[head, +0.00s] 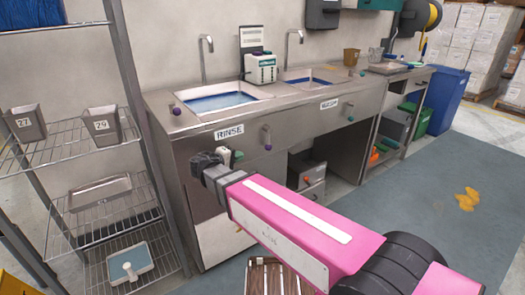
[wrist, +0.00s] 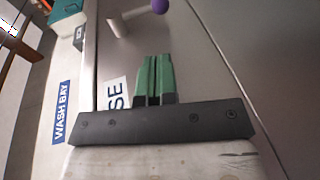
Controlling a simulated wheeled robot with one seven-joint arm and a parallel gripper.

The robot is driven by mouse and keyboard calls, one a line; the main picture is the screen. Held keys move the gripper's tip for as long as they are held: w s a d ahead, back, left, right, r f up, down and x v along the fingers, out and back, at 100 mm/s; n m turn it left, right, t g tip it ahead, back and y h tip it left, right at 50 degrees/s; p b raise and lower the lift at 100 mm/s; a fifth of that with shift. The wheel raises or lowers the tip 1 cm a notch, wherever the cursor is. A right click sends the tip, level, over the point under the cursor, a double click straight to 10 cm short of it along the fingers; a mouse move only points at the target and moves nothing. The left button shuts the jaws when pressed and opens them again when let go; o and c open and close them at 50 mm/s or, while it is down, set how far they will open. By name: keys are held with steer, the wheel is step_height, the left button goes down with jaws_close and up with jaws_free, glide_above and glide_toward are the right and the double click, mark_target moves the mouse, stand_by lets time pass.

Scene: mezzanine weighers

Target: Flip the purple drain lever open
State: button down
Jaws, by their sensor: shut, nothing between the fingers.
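The purple drain lever (head: 267,137) is on the steel front panel of the sink bench, right of the RINSE sign (head: 229,132). Its purple knob (wrist: 160,6) and pale stem (wrist: 129,21) show at the top of the wrist view, the knob cut by the frame edge. My gripper (head: 237,156) is left of the lever and a little lower in the head view. Its green fingers (wrist: 153,78) are shut and empty, apart from the lever. They partly cover the view of the panel beside the sign.
A green-tipped lever (head: 348,107) is farther right. A wire rack (head: 75,157) stands close on the left. The floor (head: 450,150) at right is open.

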mark_target(266, 148)
steer(key=shift+w+d, duration=0.1)
steer(key=x, duration=1.3)
steer(key=shift+w+d+f, duration=0.15)
steer(key=shift+w+d, duration=0.1)
steer(key=shift+w, duration=0.05)
